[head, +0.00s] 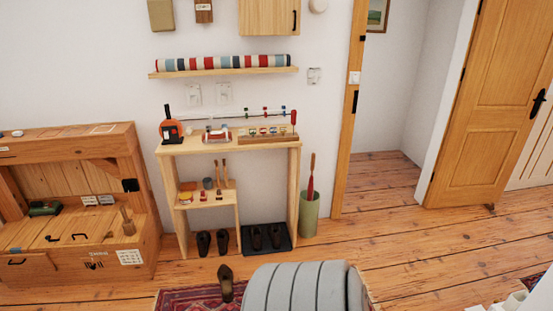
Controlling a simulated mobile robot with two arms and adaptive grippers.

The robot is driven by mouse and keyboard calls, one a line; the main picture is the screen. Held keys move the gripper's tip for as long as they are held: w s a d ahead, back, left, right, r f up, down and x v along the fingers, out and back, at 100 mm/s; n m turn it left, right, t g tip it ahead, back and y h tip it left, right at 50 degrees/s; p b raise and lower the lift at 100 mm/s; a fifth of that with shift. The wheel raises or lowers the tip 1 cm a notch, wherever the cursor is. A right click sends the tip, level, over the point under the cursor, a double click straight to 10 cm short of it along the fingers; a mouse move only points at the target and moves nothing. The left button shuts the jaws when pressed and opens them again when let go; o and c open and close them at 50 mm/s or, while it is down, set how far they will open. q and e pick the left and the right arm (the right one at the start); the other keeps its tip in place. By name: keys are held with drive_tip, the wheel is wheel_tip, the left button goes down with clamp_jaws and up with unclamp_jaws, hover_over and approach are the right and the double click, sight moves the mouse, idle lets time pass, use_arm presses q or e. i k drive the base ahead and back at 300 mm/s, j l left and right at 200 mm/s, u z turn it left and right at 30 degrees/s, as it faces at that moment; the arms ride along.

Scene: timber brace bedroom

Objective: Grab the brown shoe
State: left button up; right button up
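A dark brown shoe (226,283) shows at the bottom of the head view. It is by the patterned red rug, just left of a grey ribbed rounded object. One dark brown pair of shoes (204,243) stands on the floor under the wooden console table. Another dark pair (257,239) stands to its right on a dark tray (283,247). Which of these is the brown shoe of the task I cannot tell from colour alone. Neither of my grippers shows in the view.
The grey ribbed object (298,288) stands on the rug (185,298). The console table (226,147) is against the wall, with a green bin (309,214) to its right. A wooden bench chest (75,262) stands at left. Plank floor is clear toward the open door (490,105).

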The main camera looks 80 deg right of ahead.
sight(226, 275)
drive_tip(key=z, duration=2.05)
drive_tip(key=i+j+z, duration=0.1)
drive_tip(key=z, duration=0.35)
drive_tip(key=i+j+z, duration=0.25)
drive_tip(key=z, duration=0.25)
drive_tip(key=i+j+z, duration=0.1)
drive_tip(key=j+z, duration=0.15)
drive_tip(key=z, duration=0.2)
